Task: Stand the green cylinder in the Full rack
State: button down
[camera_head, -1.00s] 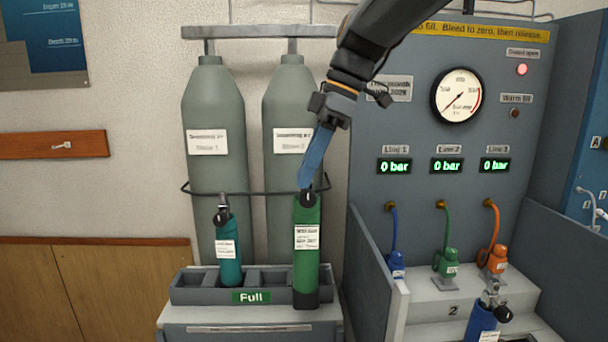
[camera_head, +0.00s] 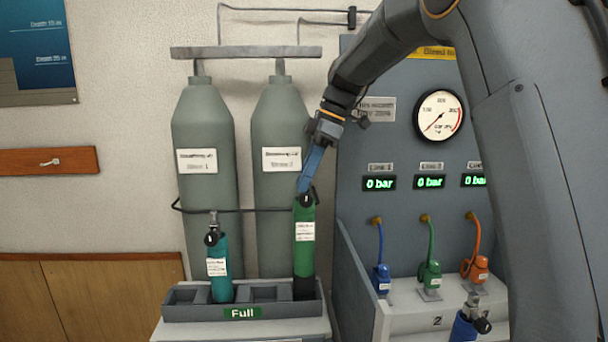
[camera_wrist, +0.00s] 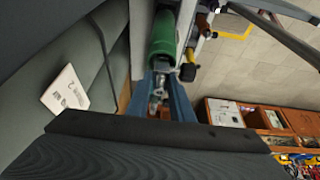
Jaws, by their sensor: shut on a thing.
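The green cylinder (camera_head: 305,250) hangs upright, or nearly so, from my gripper (camera_head: 306,192). The blue fingers are shut on its dark valve top. In the wrist view, the fingers (camera_wrist: 160,95) reach the top of the green cylinder (camera_wrist: 163,42). Its black base is at the right end compartment of the grey Full rack (camera_head: 180,312). The base's lower edge meets the rack's front wall in the picture. I cannot tell whether it is inside the compartment or just above it.
A teal cylinder (camera_head: 219,268) stands in a left compartment of the rack. Two large grey cylinders (camera_head: 203,130) stand behind, with a dark rail in front. The gauge panel (camera_head: 400,225) and its side wall are close on the right. A blue cylinder (camera_head: 466,326) stands at the bench.

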aim_at(305, 210)
jog(key=shift+s+f+p, duration=0.1)
jog(key=shift+f+p, duration=0.95)
jog(key=shift+f, duration=2.15)
jog(key=c, duration=1.6)
grip_release()
jog(key=shift+f, duration=0.1)
jog(key=shift+o, duration=0.2)
jog(key=b+v, duration=0.4)
jog(key=v, duration=0.8)
